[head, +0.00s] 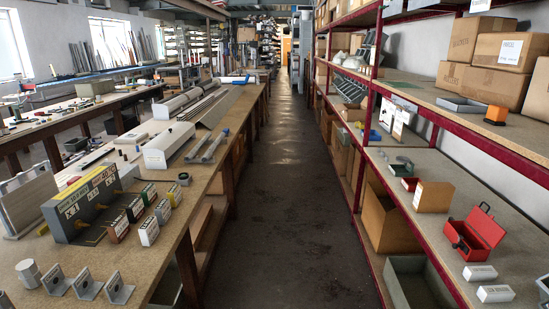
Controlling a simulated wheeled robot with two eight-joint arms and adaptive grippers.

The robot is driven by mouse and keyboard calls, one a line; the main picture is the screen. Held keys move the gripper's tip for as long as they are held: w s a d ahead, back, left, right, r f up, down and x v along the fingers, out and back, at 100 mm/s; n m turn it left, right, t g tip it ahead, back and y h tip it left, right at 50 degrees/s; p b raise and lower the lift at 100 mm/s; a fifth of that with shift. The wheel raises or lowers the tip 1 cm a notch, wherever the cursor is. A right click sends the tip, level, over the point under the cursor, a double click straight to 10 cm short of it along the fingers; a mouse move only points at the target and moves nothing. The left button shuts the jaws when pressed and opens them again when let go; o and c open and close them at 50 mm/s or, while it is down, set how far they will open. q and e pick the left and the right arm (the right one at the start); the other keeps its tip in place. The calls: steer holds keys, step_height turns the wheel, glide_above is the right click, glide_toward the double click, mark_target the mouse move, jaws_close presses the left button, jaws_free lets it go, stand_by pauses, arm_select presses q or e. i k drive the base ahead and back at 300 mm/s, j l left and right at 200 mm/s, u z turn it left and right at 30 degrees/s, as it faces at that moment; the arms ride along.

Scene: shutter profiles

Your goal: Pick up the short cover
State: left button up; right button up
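A short white cover (168,147) with a sloped face lies on the left workbench (232,108), near the middle of its length. Longer white covers (182,102) lie farther back on the same bench. A smaller flat white piece (131,138) lies just left of the short cover. Nothing visible is touching the short cover from above. Neither of my grippers shows in the head view, so their state cannot be seen.
Grey rods (207,146) lie right of the short cover. A grey and yellow block (82,206), small boxes (149,231) and angle brackets (87,284) stand nearer. The aisle floor (285,210) is clear. Red-framed shelves (440,243) with cartons and a red toolbox (474,233) line the right.

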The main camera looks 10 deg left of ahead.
mark_target(169, 141)
steer(key=i, duration=1.25)
steer(key=i+u, duration=0.1)
steer(key=i, duration=1.15)
